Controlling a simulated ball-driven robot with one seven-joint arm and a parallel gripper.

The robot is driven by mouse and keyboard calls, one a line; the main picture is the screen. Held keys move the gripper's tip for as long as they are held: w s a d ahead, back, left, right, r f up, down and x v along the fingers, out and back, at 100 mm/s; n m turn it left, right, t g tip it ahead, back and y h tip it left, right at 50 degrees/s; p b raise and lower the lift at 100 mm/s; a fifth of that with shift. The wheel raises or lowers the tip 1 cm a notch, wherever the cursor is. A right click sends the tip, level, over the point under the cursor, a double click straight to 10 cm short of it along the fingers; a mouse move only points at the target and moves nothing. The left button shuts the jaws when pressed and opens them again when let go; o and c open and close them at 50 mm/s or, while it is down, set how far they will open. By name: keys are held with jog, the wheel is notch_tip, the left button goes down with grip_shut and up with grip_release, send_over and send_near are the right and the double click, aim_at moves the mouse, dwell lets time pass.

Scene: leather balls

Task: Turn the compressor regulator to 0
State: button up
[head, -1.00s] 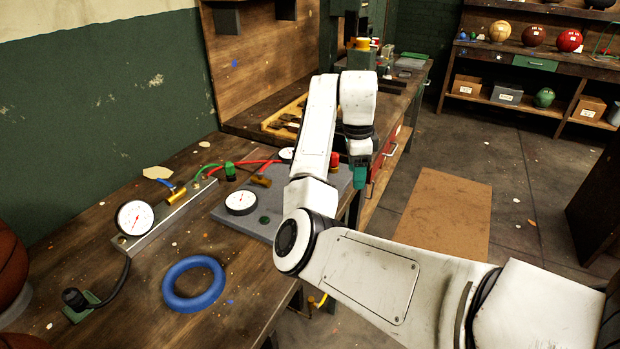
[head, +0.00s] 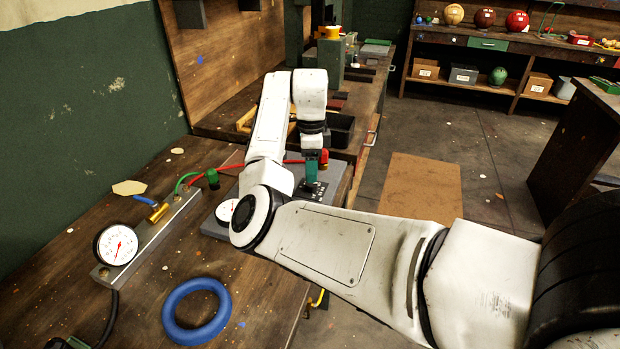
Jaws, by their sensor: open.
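A grey base plate (head: 213,226) lies on the workbench, largely covered by my arm. A white round gauge (head: 226,209) on it is partly hidden by my arm. A small dark piece with pale marks (head: 318,190) sits on the plate's right part. A red knob-like part (head: 323,157) stands just behind it, with a red hose running to the left. I cannot tell which of these is the regulator knob, nor read its setting. My gripper (head: 311,180), with teal fingers, is open and points down just over the dark piece. Whether it touches is unclear.
A metal manifold (head: 150,238) with a gauge (head: 116,245), a brass fitting (head: 158,212) and a green fitting lies to the left. A blue ring (head: 196,310) lies in front. A black bin (head: 340,130) stands behind my gripper. The bench's right edge is close.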

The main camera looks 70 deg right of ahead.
aim_at(311, 186)
jog(key=shift+f, duration=2.4)
jog(key=c, duration=1)
jog(key=shift+c, duration=0.2)
